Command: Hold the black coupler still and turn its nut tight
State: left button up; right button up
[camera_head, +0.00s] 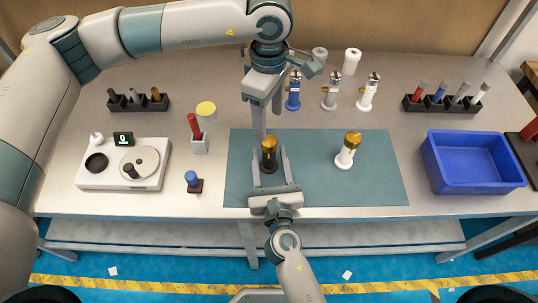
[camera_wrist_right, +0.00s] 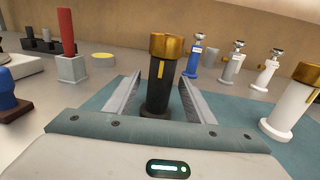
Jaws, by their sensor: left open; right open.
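The black coupler (camera_head: 269,158) stands upright on the teal mat (camera_head: 310,180), with a gold nut (camera_head: 269,142) on its top. It also shows in the right wrist view (camera_wrist_right: 159,88), with its gold nut (camera_wrist_right: 165,46). My right gripper (camera_head: 270,155) is open, its two fingers on either side of the black body, with gaps visible in the right wrist view (camera_wrist_right: 157,95). My left gripper (camera_head: 262,135) comes down from above, behind or beside the nut; its fingertips are partly hidden, and contact cannot be told.
A white coupler (camera_head: 345,156) with a gold nut stands to the right on the mat. Blue, grey and white fittings (camera_head: 330,92) stand behind. A blue bin (camera_head: 472,162) is at right, and a white scale (camera_head: 125,165) at left. The mat's right part is clear.

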jog(key=s, duration=0.3)
jog(key=s+d, duration=0.1)
jog(key=s, duration=0.7)
jog(key=shift+d, duration=0.15)
pick_arm(q)
jog(key=shift+s, duration=0.1)
pick_arm(e)
jog(key=shift+s, duration=0.1)
